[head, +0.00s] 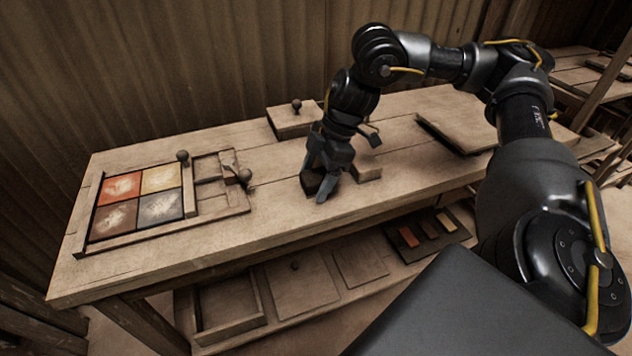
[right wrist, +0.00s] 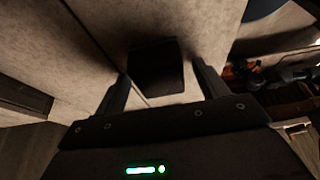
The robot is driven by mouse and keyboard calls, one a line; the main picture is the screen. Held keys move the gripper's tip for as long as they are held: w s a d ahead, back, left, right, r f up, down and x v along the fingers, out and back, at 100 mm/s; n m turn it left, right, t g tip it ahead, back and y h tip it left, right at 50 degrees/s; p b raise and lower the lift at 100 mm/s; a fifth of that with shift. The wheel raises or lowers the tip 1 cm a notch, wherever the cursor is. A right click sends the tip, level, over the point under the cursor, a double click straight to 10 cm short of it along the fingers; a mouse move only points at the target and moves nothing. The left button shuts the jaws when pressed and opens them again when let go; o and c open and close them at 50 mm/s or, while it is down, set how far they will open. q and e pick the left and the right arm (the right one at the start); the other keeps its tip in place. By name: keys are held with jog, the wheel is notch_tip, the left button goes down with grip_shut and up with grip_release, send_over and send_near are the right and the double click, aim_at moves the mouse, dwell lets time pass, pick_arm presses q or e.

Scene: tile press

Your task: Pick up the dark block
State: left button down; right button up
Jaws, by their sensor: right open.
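The dark block (right wrist: 156,68) sits on the wooden table top, and in the right wrist view it shows between and just beyond my two fingertips. In the head view only part of the dark block (head: 311,183) shows, at the left side of my right gripper (head: 320,190). My right gripper (right wrist: 163,85) is open and pointed down, with one finger on each side of the block. I cannot tell whether the fingers touch it. My left gripper is not in view.
A tile frame (head: 85,240) with several coloured tiles and knobbed parts lies at the left of the table (head: 265,220). A knobbed wooden block (head: 290,122) stands at the back, and a flat board (head: 455,135) lies to the right. The shelf below holds trays.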

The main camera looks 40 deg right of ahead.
aim_at(310, 177)
jog(key=shift+c, duration=0.3)
